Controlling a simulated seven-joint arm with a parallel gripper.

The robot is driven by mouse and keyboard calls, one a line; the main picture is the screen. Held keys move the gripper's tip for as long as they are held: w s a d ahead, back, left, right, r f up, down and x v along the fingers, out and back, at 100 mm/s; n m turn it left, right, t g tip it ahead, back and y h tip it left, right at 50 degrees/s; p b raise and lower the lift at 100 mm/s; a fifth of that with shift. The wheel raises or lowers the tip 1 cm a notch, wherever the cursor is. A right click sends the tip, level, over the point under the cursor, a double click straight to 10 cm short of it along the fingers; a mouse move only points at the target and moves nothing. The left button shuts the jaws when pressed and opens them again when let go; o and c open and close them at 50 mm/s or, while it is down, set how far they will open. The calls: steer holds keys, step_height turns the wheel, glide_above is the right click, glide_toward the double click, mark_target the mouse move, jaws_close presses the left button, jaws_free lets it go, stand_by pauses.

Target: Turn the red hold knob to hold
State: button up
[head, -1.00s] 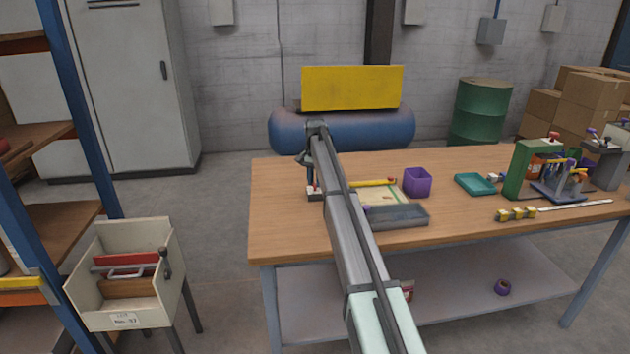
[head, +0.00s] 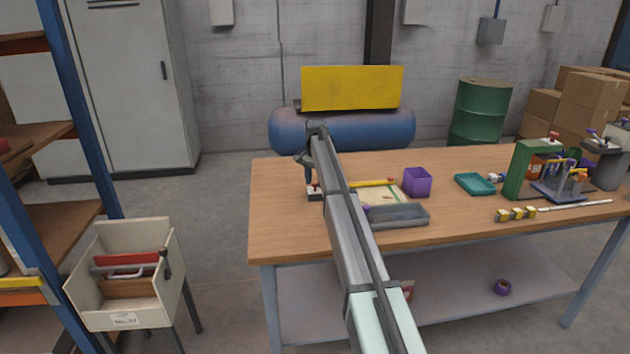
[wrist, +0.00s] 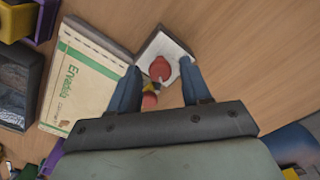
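The red knob (wrist: 159,69) sits on a small white-topped block (wrist: 176,43) in the wrist view. In the head view the block (head: 315,194) stands on the bench near its left end, with a bit of red showing by my fingers. My gripper (wrist: 160,66) is open, pointing down over the block, with one blue finger on each side of the knob. Gaps show between the knob and both fingers. In the head view my gripper (head: 311,180) is small and partly hides the block. Any hold marking is not readable.
A cream "Ervadda" sack or packet (wrist: 85,85) lies close beside the block. A grey tray (head: 410,214), a purple bin (head: 417,182) and a teal tray (head: 474,184) stand to the right. The bench (head: 275,220) is bare at its left end.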

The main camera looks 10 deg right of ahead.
mark_target(315, 183)
steer(key=shift+o, duration=0.3)
steer(key=shift+r, duration=0.1)
step_height(315, 183, up, 14)
steer(key=shift+f, duration=0.2)
stand_by(0.5)
